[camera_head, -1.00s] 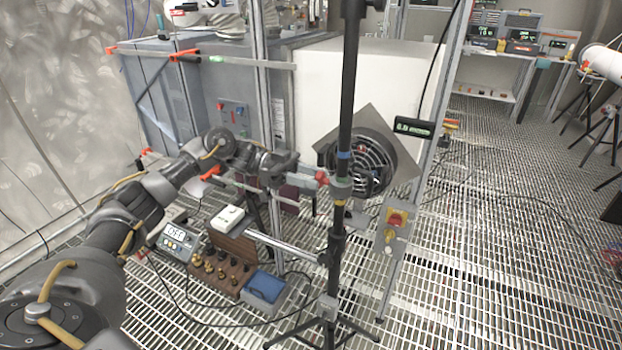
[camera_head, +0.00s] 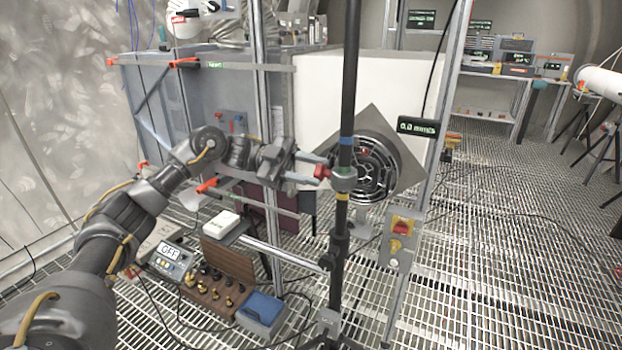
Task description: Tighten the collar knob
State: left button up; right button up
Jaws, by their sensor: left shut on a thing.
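A grey collar (camera_head: 344,180) sits around the upright black pole (camera_head: 347,95), between a blue band (camera_head: 346,141) above and a yellow band (camera_head: 342,197) below. Its red knob (camera_head: 322,172) sticks out to the left. My left gripper (camera_head: 316,170) reaches in from the left, with its fingers shut on the knob. The fingers partly cover the knob, and I cannot tell how tight it is. My right gripper is not in view.
A round fan-like grille (camera_head: 377,168) on a grey plate stands close behind the pole. A small display (camera_head: 418,127) hangs to its right. A wooden block with brass pieces (camera_head: 212,291) and a blue-lidded box (camera_head: 262,310) lie lower left. Grating floor at right is open.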

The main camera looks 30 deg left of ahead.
pick_arm(q)
jog(key=shift+m, duration=0.3)
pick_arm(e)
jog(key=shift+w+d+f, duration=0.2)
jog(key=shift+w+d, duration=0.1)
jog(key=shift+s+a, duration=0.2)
pick_arm(q)
jog(key=o, duration=1)
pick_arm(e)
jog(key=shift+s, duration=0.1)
pick_arm(q)
jog(key=a, duration=0.3)
jog(key=a+b, duration=0.1)
jog(key=a, duration=0.3)
jog(key=a+b, duration=0.1)
jog(key=a, duration=0.3)
jog(key=shift+s, duration=0.35)
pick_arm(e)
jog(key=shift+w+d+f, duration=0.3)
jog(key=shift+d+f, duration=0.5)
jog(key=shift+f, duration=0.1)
